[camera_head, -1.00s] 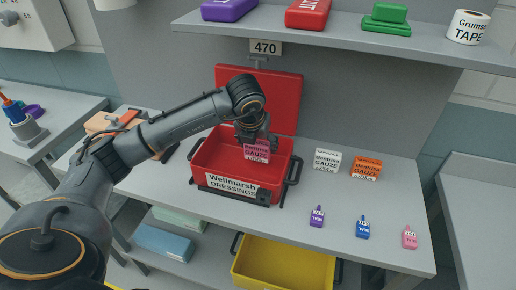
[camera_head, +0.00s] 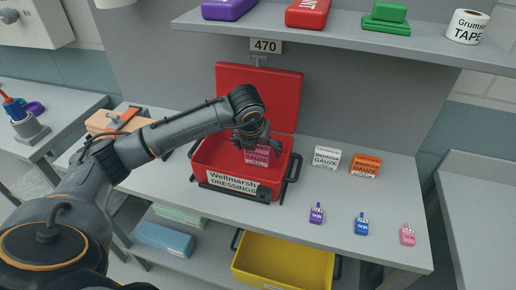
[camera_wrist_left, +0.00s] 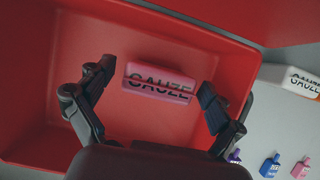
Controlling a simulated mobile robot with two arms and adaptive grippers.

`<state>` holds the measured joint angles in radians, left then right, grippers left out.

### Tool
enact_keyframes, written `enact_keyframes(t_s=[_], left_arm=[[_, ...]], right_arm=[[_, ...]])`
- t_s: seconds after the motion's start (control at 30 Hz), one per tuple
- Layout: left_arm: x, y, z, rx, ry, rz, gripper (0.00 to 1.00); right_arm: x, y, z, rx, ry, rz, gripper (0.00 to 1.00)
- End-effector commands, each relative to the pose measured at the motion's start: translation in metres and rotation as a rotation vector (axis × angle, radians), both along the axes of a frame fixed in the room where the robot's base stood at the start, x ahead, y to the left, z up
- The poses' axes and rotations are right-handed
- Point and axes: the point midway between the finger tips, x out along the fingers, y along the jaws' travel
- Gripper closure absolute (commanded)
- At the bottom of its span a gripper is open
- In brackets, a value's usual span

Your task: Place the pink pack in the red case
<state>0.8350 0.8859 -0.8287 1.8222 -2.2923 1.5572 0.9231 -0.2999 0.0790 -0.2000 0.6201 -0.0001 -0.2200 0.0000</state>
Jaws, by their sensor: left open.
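The pink gauze pack (camera_head: 258,158) is inside the open red case (camera_head: 216,172), towards its right side. In the left wrist view the pink pack (camera_wrist_left: 158,82) lies within the case walls (camera_wrist_left: 40,90), between my spread fingers and apart from them. My left gripper (camera_head: 257,146) is open above the pack, inside the case's opening. The case's front label reads Wellmarsh Dressings, and its lid (camera_head: 270,95) stands raised at the back. My right gripper is not in view.
A white gauze pack (camera_head: 326,157) and an orange one (camera_head: 365,166) stand right of the case. Small purple (camera_head: 317,213), blue (camera_head: 361,223) and pink (camera_head: 407,234) tagged items lie near the bench's front edge. A shelf (camera_head: 350,30) hangs above; a yellow bin (camera_head: 285,262) is below.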

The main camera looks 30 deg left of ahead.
Motion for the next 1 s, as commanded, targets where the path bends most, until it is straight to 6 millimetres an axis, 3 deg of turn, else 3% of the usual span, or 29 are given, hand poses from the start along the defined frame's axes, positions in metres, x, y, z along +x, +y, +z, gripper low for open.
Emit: enact_keyframes(t_s=[0.17,0.5,0.7,1.0], left_arm=[[-0.002,-0.001,0.01,-0.001,-0.003,-0.001,0.07],[-0.028,-0.007,0.076,-0.001,-0.007,-0.001,0.07],[-0.04,-0.01,0.104,-0.001,-0.003,-0.001,0.07],[-0.045,-0.011,0.113,0.0,0.0,0.001,0.07]], right_arm=[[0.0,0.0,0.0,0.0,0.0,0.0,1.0],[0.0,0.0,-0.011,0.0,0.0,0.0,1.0],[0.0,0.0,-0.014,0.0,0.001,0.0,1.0],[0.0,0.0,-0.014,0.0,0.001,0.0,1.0]])
